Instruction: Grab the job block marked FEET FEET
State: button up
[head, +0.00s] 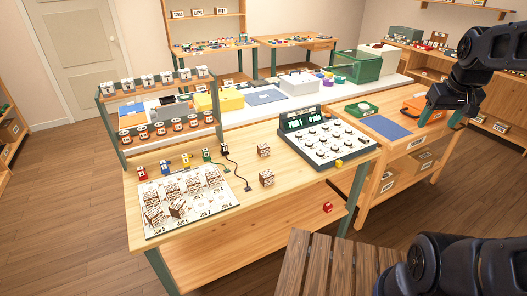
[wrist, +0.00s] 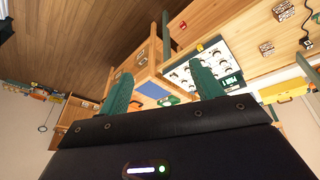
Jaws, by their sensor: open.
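Several job blocks, pale cubes with brown marks, are on the wooden workbench. One block (head: 264,150) stands near the dial console, and a second block (head: 267,178) is closer to the front edge. Two more, a block (head: 178,208) and another block (head: 154,215), rest on the job board (head: 222,199). The lettering is too small to read, so I cannot tell which is FEET FEET. Two blocks also show in the wrist view, a block (wrist: 283,10) and another (wrist: 266,47). My gripper (head: 441,118) is open and empty, with green fingers, high at the right, away from the blocks.
The dial console (head: 328,138) stands right of the loose blocks. Small coloured blocks and a black corded plug (head: 225,151) are behind the board. A two-tier rack (head: 160,107) stands at the back left. A slatted wooden surface (head: 330,266) is at the front.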

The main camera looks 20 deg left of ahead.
jog(key=w+a+n+g, duration=0.1)
jog(key=w+a+n, duration=0.2)
jog(key=w+a, duration=0.3)
jog(key=w+a+n, duration=0.3)
jog(key=w+a, duration=0.1)
jog(key=w, duration=0.5)
jog(key=n+h, duration=0.3)
jog(key=n, duration=1.5)
send_over(263, 146)
jog(key=s+a, duration=0.3)
notch_tip(263, 146, down, 32)
jog(key=x, duration=1)
jog(key=shift+w+d+r, duration=0.15)
jog(key=shift+w+d, duration=0.15)
jog(key=shift+w, duration=0.05)
jog(key=c, duration=1.1)
